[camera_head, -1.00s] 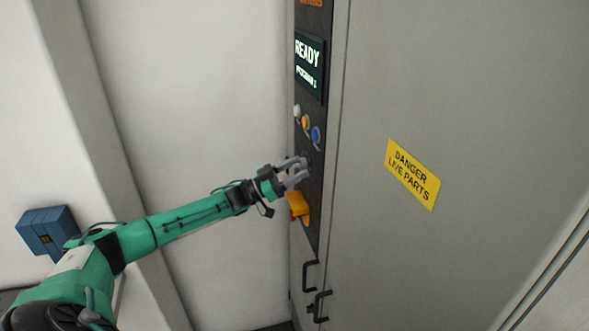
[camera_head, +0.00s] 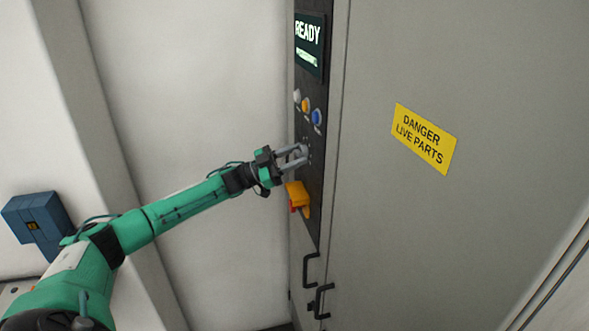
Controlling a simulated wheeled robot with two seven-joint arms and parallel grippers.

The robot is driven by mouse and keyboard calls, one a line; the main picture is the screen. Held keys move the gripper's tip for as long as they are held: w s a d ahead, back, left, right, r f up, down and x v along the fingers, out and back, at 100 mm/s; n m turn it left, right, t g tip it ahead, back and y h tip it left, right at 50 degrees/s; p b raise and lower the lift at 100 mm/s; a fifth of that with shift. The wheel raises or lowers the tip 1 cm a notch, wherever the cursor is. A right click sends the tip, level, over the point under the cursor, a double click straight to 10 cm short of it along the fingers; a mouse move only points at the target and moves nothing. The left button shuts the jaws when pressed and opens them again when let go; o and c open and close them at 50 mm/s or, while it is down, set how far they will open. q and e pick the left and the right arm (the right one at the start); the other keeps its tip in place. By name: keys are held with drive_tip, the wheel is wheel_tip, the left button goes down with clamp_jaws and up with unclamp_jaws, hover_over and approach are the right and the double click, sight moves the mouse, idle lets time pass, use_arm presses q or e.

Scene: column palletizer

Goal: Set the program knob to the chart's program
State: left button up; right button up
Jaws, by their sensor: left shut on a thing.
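The program knob (camera_head: 303,151) is a small grey knob on the dark control panel, below the row of buttons, partly hidden by my fingers. My left gripper (camera_head: 299,155) reaches in from the left and is shut on the knob. Above it, a display (camera_head: 309,45) shows READY, with a smaller second line too blurred to read. The knob's pointer and scale marks are too small to read. The chart is not in view, and neither is my right gripper.
White, yellow and blue buttons (camera_head: 305,104) sit above the knob. A yellow switch handle (camera_head: 298,196) sits close below my gripper. The grey cabinet door (camera_head: 380,230) carries a yellow danger sign (camera_head: 424,138). Black handles (camera_head: 311,268) are lower down. A blue box (camera_head: 36,218) is at left.

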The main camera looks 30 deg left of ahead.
use_arm(q)
drive_tip(key=m+g+b, duration=0.1)
drive_tip(key=m+b, duration=0.1)
drive_tip(key=m+g+h+b, duration=0.1)
drive_tip(key=m+b, duration=0.1)
drive_tip(key=m, duration=0.1)
drive_tip(key=shift+w+a+f, duration=0.15)
drive_tip(key=shift+w+a+r+m+g+y+b, duration=0.15)
drive_tip(key=shift+m+g+b, duration=0.6)
drive_tip(key=shift+m, duration=0.85)
drive_tip(key=shift+s+d+r+m+g+y+b, duration=0.15)
drive_tip(key=shift+m+g+b, duration=0.6)
drive_tip(key=shift+m, duration=0.85)
drive_tip(key=shift+w+a+r+m+g+b, duration=0.2)
drive_tip(key=shift+m+g+b, duration=0.55)
drive_tip(key=shift+m, duration=0.85)
drive_tip(key=shift+s, duration=0.1)
drive_tip(key=o, duration=1)
drive_tip(key=shift+d, duration=0.1)
